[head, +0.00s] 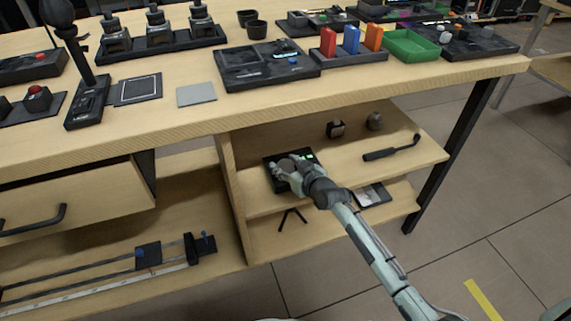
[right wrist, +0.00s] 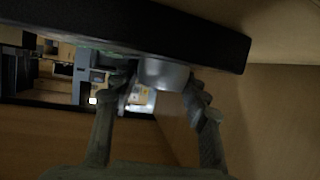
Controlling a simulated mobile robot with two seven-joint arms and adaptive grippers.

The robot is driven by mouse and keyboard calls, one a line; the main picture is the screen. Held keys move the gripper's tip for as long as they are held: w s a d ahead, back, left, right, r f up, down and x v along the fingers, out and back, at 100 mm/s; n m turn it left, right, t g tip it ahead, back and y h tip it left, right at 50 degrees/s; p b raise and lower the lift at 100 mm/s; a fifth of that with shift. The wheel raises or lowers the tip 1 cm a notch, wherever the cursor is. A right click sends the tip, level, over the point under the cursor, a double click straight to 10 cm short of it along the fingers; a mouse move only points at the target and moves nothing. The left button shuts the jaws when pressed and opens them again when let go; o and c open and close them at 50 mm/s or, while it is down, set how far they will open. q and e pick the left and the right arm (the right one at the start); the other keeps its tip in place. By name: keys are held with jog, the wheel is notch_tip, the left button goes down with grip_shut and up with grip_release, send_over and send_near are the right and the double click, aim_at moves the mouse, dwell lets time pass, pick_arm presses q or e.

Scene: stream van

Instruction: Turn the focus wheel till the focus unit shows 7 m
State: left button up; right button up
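The focus unit (head: 270,179) is a dark box on the upper shelf under the table, with a small green lit display (head: 309,156) at its right. The display is too small to read. My right gripper (head: 289,171) is at the unit and hides part of it. In the right wrist view the unit (right wrist: 215,47) crosses the top as a dark slab, and the grey focus wheel (right wrist: 163,74) projects from it. The fingers of my right gripper (right wrist: 162,88) lie on both sides of the wheel and appear closed on it. My left gripper is not in view.
A black handle-like tool (head: 390,149) and two small dark objects (head: 336,129) share the shelf. A small tripod (head: 292,217) and a flat panel (head: 372,195) are on the shelf below. The tabletop edge (head: 400,88) overhangs the shelf.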

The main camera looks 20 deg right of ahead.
jog(key=shift+o, duration=1.3)
jog(key=shift+s, duration=0.1)
jog(key=v, duration=1.2)
jog(key=shift+r, duration=0.1)
jog(key=s+d+f+g+h, duration=0.1)
jog(key=s+f+g, duration=0.2)
jog(key=s+f, duration=0.5)
jog(key=s+d+f+g+h, duration=0.1)
jog(key=s+d+f+g, duration=0.3)
jog(key=f, duration=0.8)
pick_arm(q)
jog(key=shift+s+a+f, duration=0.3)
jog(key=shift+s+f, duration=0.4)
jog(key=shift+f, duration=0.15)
pick_arm(e)
jog(key=s+f+g+h, duration=0.1)
jog(key=s+f+g, duration=0.1)
jog(key=s+f, duration=0.3)
jog(key=s+d+f+g+h, duration=0.1)
jog(key=s+f, duration=0.5)
jog(key=s, duration=0.7)
jog(key=shift+d+g, duration=0.3)
jog(key=shift+g, duration=0.3)
